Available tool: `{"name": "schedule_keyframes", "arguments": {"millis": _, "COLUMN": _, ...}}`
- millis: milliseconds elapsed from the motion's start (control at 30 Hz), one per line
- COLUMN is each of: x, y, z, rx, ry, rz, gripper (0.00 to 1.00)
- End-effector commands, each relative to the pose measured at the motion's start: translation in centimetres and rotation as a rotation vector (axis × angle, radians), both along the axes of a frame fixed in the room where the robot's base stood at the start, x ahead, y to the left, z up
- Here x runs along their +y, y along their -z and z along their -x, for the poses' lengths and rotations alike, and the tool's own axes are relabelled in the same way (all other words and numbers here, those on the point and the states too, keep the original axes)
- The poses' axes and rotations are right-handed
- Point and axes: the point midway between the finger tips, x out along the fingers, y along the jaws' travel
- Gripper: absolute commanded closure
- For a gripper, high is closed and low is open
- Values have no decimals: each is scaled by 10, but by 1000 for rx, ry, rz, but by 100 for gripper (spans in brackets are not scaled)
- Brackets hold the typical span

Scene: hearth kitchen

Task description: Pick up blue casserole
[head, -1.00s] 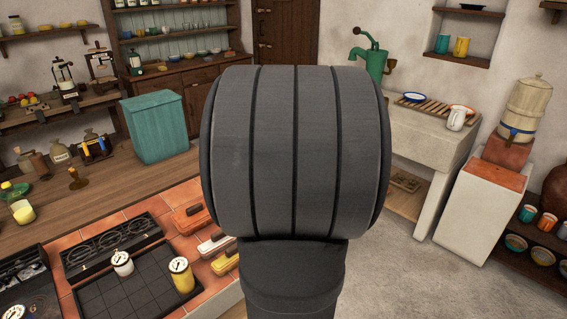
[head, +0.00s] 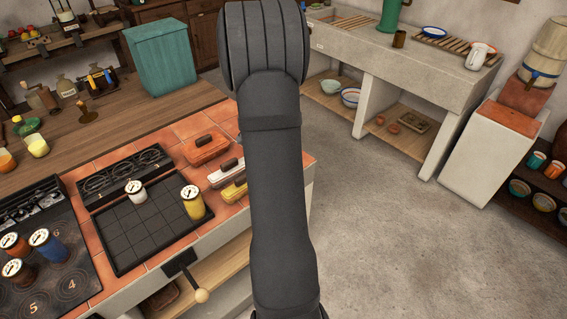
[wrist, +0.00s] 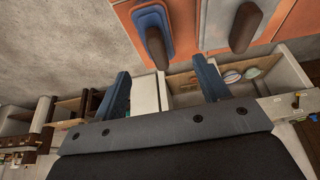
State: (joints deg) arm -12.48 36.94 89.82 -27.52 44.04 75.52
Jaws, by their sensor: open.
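The wrist view shows a blue lidded piece with a dark handle, which looks like the blue casserole (wrist: 149,20), at the top centre on orange tiles. I cannot make it out in the head view, where my arm covers part of the scene. My gripper (wrist: 162,85) is open in the wrist view, its two dark fingers apart with nothing between them. The blue piece lies beyond the fingertips, apart from them. In the head view the fingers are hidden behind my arm.
An orange casserole (head: 207,150), a white one (head: 222,176) and a yellow one (head: 233,190) stand close together by the tiled counter's edge. A yellow canister (head: 192,203) stands beside them on a black grid. A lever (head: 201,296) sticks out in front. The floor (head: 390,250) is clear.

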Motion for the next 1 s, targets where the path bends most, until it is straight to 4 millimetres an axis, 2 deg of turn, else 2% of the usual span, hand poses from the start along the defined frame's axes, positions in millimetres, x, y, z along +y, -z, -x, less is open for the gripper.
{"name": "schedule_keyframes", "arguments": {"millis": 100, "x": -4, "y": 15, "z": -4, "rx": 1, "ry": 1, "rz": 0, "gripper": 32}}
{"name": "schedule_keyframes", "arguments": {"millis": 367, "x": -7, "y": 28, "z": -7, "rx": 0, "ry": -1, "rz": 0, "gripper": 32}}
{"name": "schedule_keyframes", "arguments": {"millis": 600, "x": -15, "y": 61, "z": -13, "rx": 2, "ry": 1, "rz": 1, "gripper": 32}}
{"name": "schedule_keyframes", "arguments": {"millis": 700, "x": -17, "y": 70, "z": -16, "rx": 1, "ry": 0, "rz": -1, "gripper": 32}}
{"name": "schedule_keyframes", "arguments": {"millis": 933, "x": -17, "y": 71, "z": -17, "rx": -1, "ry": 0, "rz": -1, "gripper": 32}}
{"name": "schedule_keyframes", "arguments": {"millis": 1000, "x": -17, "y": 71, "z": -17, "rx": -1, "ry": 0, "rz": -1, "gripper": 46}}
